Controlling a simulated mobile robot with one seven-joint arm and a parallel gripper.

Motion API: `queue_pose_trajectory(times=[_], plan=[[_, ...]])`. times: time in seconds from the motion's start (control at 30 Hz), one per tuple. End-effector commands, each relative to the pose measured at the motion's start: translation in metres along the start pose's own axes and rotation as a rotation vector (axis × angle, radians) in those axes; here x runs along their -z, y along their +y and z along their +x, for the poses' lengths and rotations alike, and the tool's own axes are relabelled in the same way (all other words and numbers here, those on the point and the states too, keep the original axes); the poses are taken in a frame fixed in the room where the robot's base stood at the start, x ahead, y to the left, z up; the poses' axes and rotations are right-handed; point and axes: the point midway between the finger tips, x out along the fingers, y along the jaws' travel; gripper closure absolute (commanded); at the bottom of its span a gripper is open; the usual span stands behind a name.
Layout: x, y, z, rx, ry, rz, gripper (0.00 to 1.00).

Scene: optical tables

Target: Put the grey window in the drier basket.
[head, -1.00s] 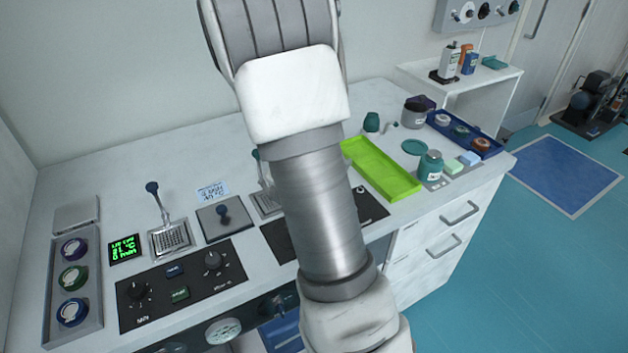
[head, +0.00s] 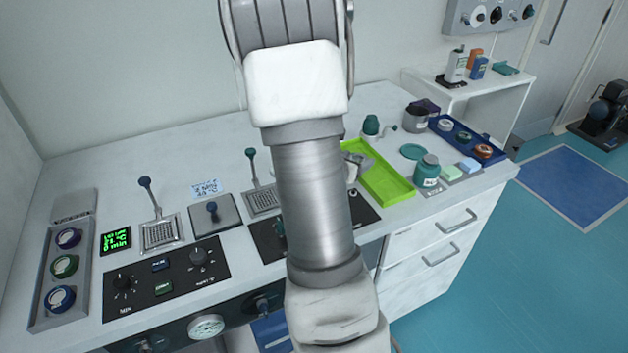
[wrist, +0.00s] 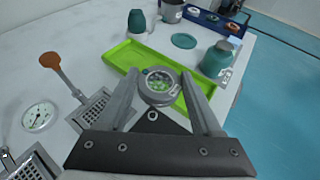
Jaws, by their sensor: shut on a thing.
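The grey window (wrist: 158,86), a round grey ring with a clear greenish middle, is held between the fingers of my gripper (wrist: 161,78) in the wrist view. It appears above the near end of the lime-green tray (wrist: 125,55). In the head view my gripper (head: 354,162) shows partly behind my arm, by the tray's left edge; I cannot make out the window there. Square mesh baskets with upright handles stand on the bench: an orange-handled one (wrist: 92,106) in the wrist view, a blue-handled one (head: 161,235) and a teal-handled one (head: 262,201) in the head view.
A teal jar (wrist: 216,60) and teal lid (wrist: 184,41) stand right of the tray. A blue tray (head: 466,138) with round parts lies at the back right. A left-hand rack (head: 64,262) holds several round parts. Black control panels line the bench front.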

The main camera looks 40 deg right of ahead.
Motion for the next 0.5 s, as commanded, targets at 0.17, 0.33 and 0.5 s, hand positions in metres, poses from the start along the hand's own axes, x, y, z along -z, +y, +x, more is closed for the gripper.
queue_pose_trajectory(times=[0.17,0.33,0.5], plan=[[0.021,0.037,0.009,-0.004,0.002,-0.005,0.89],[0.041,0.074,0.018,-0.003,0.001,-0.003,0.89],[0.055,0.101,0.025,-0.002,0.000,-0.001,0.89]])
